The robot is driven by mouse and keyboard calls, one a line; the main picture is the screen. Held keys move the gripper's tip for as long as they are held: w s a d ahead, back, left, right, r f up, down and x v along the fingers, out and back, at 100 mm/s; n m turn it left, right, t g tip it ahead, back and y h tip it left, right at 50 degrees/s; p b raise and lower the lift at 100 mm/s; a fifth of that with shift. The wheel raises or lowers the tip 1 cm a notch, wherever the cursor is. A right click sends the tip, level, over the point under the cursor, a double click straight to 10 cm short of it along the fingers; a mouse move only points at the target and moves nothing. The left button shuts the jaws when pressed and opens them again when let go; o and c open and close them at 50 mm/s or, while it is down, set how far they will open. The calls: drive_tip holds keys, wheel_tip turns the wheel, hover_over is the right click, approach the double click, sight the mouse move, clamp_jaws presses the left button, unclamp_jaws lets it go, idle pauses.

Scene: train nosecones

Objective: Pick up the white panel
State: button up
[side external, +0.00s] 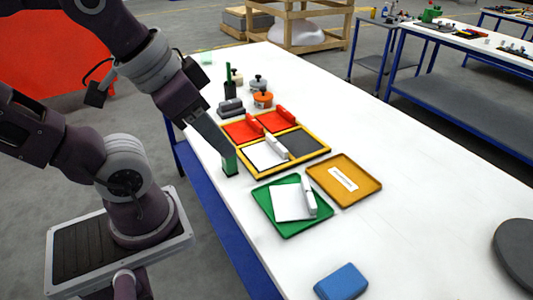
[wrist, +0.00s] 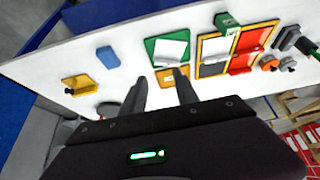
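One white panel with a white raised handle lies on the green tray (side external: 265,199); this panel (side external: 290,204) also shows in the wrist view (wrist: 169,51). Another white panel (side external: 259,156) with a white handle lies in the near-left section of the yellow-framed board (side external: 297,165); it also shows in the wrist view (wrist: 211,47). My gripper (side external: 230,154) is above the table's left side, overlapping a small green block (side external: 230,167) in the side view. In the wrist view my gripper (wrist: 161,77) has its fingers apart and nothing between them.
The board also holds red panels (side external: 240,131) and a dark grey section (side external: 304,143). An orange tray with a white label (side external: 362,187) lies beside the green tray. A blue block (side external: 341,282) and dark round disc (side external: 516,253) are nearer. Pots (side external: 262,99) stand behind.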

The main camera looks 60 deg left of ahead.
sight(282, 147)
drive_tip(key=shift+o, duration=0.4)
drive_tip(key=w+a+f+m+g+y, duration=0.3)
drive_tip(key=w+a+f+m, duration=0.1)
drive_tip(key=w, duration=0.4)
drive_tip(key=w+a+f+m+g+y, duration=0.3)
drive_tip(key=w+a+f+m, duration=0.15)
drive_tip(key=w, duration=0.25)
drive_tip(key=w+a+f+m+y, duration=0.1)
drive_tip(key=w+f+m+y, duration=0.1)
drive_tip(key=w+f+m, duration=0.1)
drive_tip(key=w+a+f+m+y, duration=0.2)
drive_tip(key=w+f+m, duration=0.1)
drive_tip(key=f, duration=0.3)
drive_tip(key=w+a+f+m+y, duration=0.2)
drive_tip(key=w+f+m+y, duration=0.1)
drive_tip(key=w+f, duration=0.1)
drive_tip(key=shift+w+a+f, duration=0.2)
drive_tip(key=shift+w+f, duration=0.15)
drive_tip(key=shift+w+a+f+m+y, duration=0.15)
drive_tip(key=shift+a+f+m+y, duration=0.05)
drive_tip(key=shift+f+m+y, duration=0.1)
drive_tip(key=x, duration=0.7)
drive_tip(key=shift+d+f, duration=0.1)
clamp_jaws()
